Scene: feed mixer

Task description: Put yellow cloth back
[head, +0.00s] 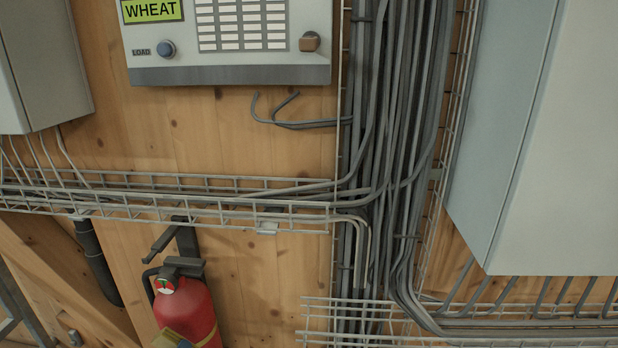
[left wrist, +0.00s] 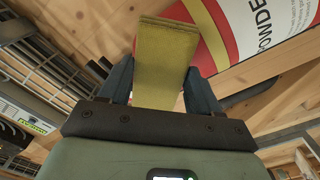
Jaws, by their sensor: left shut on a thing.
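The yellow cloth (left wrist: 163,52) shows in the left wrist view as a flat, folded olive-yellow piece. My left gripper (left wrist: 160,76) is shut on it, with one dark finger on each side. The cloth's far end overlaps the red fire extinguisher (left wrist: 205,28) in the picture; I cannot tell whether they touch. In the head view the red extinguisher (head: 187,307) hangs at the lower left. A small yellowish patch shows on or in front of it at the bottom edge; I cannot tell if it is cloth or label. My right gripper is in neither view.
In the head view a wire cable tray (head: 150,207) runs across above the extinguisher. A thick cable bundle (head: 385,130) runs down the middle. A control panel marked WHEAT (head: 225,40) is at the top and a grey cabinet (head: 545,140) at right. Bare wooden wall shows between.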

